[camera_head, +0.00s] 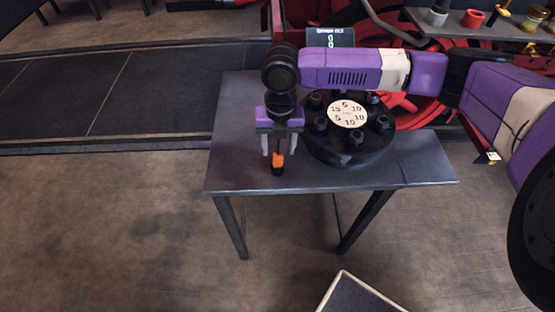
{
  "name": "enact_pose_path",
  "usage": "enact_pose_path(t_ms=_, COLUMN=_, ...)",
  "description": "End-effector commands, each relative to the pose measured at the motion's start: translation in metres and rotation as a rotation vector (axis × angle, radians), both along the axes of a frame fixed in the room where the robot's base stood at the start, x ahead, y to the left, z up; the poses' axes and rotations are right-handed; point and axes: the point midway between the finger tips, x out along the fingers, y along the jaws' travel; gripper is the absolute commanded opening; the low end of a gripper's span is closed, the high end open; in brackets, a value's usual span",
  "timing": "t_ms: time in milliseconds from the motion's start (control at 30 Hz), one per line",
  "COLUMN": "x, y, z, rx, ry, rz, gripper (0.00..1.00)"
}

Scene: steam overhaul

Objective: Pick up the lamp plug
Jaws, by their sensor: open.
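My gripper (279,150) points down over the left part of a dark grey table. Its purple body has two pale fingers, and they are open. A small orange piece with a dark lower end (278,163) shows upright between and just below the fingertips. It may be the lamp plug, but it is too small to tell for sure. I cannot tell whether the fingers touch it. Its upper part is partly hidden by the gripper.
A round dark fixture (350,152) with several knobs and a pale numbered dial (347,113) stands close right of my gripper. A small display (330,38) is behind. The dark table (235,150) has bare surface at its left and front edges. A shelf (455,24) holds coloured parts at back right.

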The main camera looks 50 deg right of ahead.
Motion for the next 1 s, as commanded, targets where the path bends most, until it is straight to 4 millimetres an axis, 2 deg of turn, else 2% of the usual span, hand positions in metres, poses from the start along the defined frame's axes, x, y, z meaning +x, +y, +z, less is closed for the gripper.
enact_pose_path(t_ms=167, x=0.0, y=0.0, z=-0.016, rx=0.001, ry=0.001, rz=-0.001, gripper=0.53)
enact_pose_path(t_ms=433, x=0.002, y=0.0, z=-0.053, rx=0.001, ry=-0.002, rz=-0.001, gripper=0.53)
enact_pose_path(t_ms=733, x=0.002, y=0.0, z=-0.059, rx=0.0, ry=-0.002, rz=0.0, gripper=0.53)
enact_pose_path(t_ms=767, x=0.002, y=0.0, z=-0.059, rx=0.0, ry=-0.002, rz=0.0, gripper=0.49)
enact_pose_path(t_ms=1000, x=0.002, y=0.0, z=-0.058, rx=0.0, ry=-0.003, rz=0.0, gripper=0.02)
